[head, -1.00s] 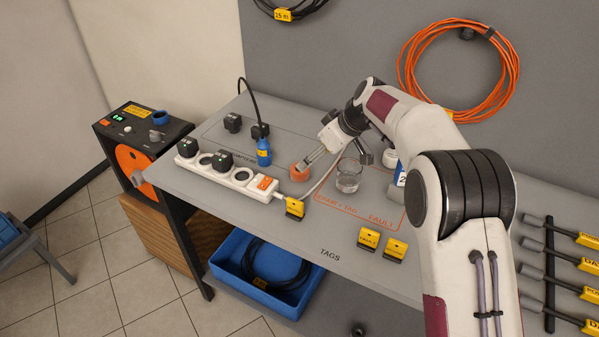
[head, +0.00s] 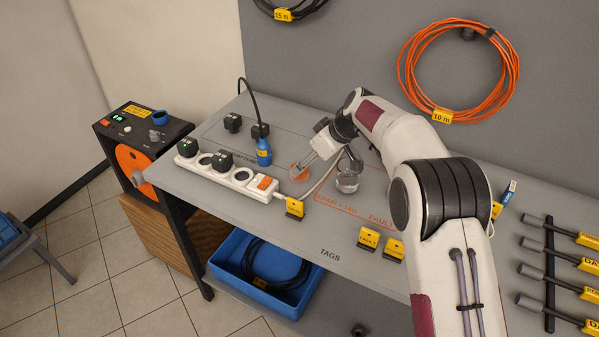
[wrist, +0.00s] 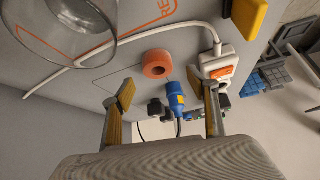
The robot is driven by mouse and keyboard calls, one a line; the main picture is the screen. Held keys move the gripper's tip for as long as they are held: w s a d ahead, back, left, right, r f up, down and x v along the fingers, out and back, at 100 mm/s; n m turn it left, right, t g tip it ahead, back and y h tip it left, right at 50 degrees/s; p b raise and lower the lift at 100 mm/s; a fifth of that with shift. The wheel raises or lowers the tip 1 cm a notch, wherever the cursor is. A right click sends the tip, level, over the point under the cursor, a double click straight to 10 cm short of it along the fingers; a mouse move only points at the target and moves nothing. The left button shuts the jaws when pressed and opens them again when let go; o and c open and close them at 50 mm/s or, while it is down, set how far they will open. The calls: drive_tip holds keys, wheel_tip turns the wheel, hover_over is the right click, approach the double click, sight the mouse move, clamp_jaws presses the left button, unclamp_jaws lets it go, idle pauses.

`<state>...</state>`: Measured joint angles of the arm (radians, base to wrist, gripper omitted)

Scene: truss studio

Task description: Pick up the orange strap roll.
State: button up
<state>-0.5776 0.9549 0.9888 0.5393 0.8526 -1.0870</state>
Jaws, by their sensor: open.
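The orange strap roll (head: 299,172) lies on the grey bench, to the right of the white power strip, partly hidden by my gripper in the head view. In the wrist view the orange strap roll (wrist: 156,64) shows its round face and centre hole, a little beyond the fingertips. My gripper (head: 305,165) is at the roll in the head view. In the wrist view my gripper (wrist: 170,95) is open, with one finger to each side and nothing held between them.
A glass (head: 347,176) stands just right of the roll. The power strip (head: 228,174) and blue connector (head: 264,152) are to the left. A white cable passes near the roll. Yellow tags (head: 295,208) lie toward the front edge.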

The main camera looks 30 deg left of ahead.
sight(305, 171)
drive_tip(key=shift+a+f, duration=0.1)
drive_tip(key=shift+f, duration=0.1)
drive_tip(key=shift+x, duration=2.4)
drive_tip(key=shift+w+f, duration=0.1)
drive_tip(key=shift+w, duration=0.05)
drive_tip(key=c, duration=1.1)
